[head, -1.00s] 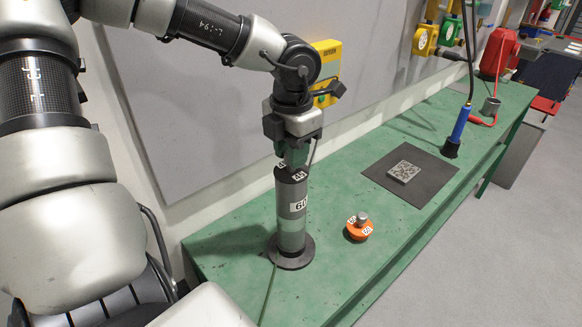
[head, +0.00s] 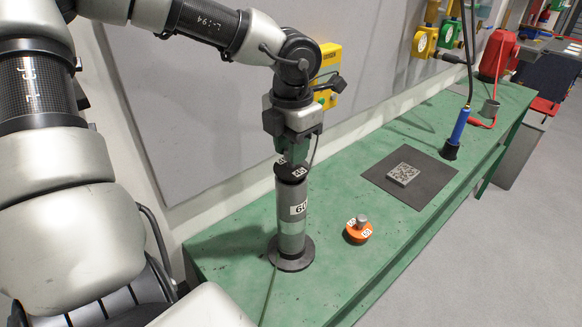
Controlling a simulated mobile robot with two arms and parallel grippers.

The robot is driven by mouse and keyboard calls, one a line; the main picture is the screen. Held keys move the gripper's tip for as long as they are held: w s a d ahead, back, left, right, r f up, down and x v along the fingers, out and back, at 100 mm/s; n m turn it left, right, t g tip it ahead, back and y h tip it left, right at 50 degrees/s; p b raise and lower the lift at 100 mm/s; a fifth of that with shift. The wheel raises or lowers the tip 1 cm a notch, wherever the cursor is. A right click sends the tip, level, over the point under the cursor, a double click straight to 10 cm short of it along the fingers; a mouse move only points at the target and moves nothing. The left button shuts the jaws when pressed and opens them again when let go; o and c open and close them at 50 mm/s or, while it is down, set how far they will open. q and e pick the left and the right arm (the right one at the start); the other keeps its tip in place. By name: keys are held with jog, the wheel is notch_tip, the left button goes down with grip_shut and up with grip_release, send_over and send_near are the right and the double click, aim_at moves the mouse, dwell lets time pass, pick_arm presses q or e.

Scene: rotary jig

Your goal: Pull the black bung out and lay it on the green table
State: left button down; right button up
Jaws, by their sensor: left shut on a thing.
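The black bung (head: 291,174), with small white labels, is at the top of an upright grey cylinder (head: 291,222). The cylinder has a white number label and a dark round foot, and stands on the green table (head: 345,285) near its left end. My left gripper (head: 293,158) points down over the cylinder and is shut on the bung's top. The fingers partly hide the bung. I cannot tell whether its lower end is clear of the cylinder. My right gripper is not in view.
An orange disc with a grey knob (head: 359,229) sits right of the cylinder. A dark mat (head: 425,193) with a patterned metal block (head: 403,172) lies beyond. A blue-handled tool (head: 458,130) stands farther back. Bare table lies around the orange disc and along the front edge.

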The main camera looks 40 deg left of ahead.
pick_arm(q)
jog(key=shift+r+p, duration=1.3)
jog(key=shift+r, duration=1.4)
